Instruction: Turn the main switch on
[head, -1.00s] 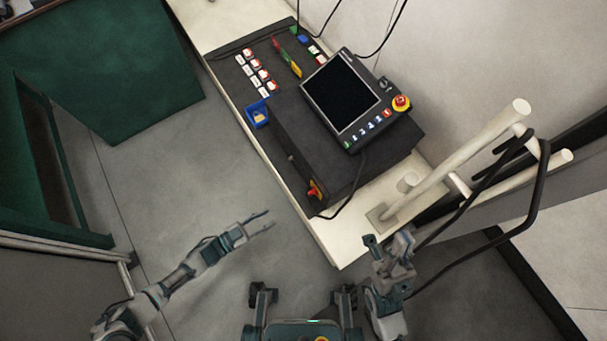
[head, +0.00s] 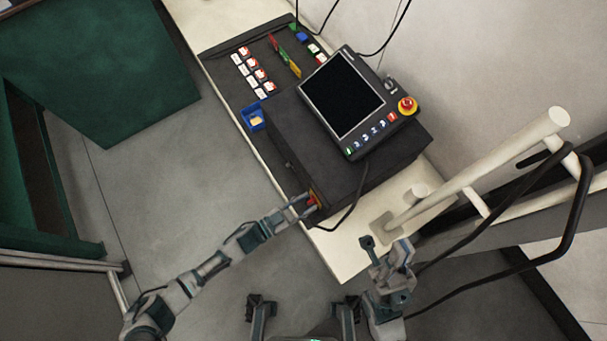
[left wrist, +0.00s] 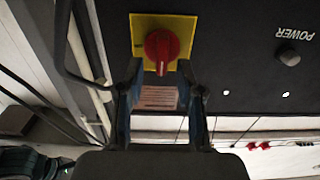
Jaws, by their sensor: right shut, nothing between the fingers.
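The main switch is a red rotary knob (left wrist: 161,47) on a yellow plate (left wrist: 178,22), on the side of a dark box (head: 345,185). In the head view the switch (head: 312,199) is at the box's lower front corner, partly hidden by my left fingers. My left gripper (left wrist: 160,72) is open, its two fingertips on either side of the knob's near end. Whether they touch it I cannot tell. My right gripper (head: 378,246) is shut and empty, to the right of the switch, near the bench's end.
A tablet-like panel (head: 343,92) with a red emergency button (head: 407,105) lies on the box. A POWER button (left wrist: 289,56) is beside the switch. A pale pipe frame (head: 490,160) and black cables stand at the right. The floor at left is clear.

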